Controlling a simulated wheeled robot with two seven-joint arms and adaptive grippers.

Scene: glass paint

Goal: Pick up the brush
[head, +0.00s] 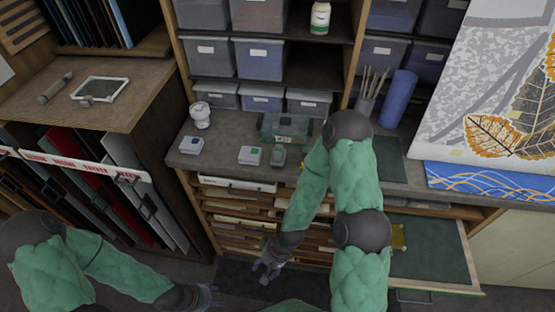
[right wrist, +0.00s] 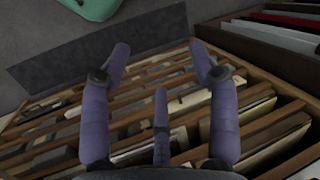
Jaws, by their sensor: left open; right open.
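Several thin brushes (head: 372,82) stand upright in a holder on the back counter, beside a blue roll in the head view. I cannot tell which brush the task means. My right gripper (head: 265,266) is open and empty, low in front of the wooden drawer rack and well away from the brushes. In the right wrist view its spread fingers (right wrist: 160,62) have nothing between them, with the rack slots behind. My left gripper (head: 207,295) is open near the bottom edge, left of the right one. My right arm covers part of the counter.
A pulled-out drawer (head: 432,250) juts out at the right, with a yellow object (head: 398,238) partly hidden by my arm. Small boxes (head: 250,156) and a clear green container (head: 285,130) sit on the counter. A cabinet with upright panels (head: 150,200) stands left.

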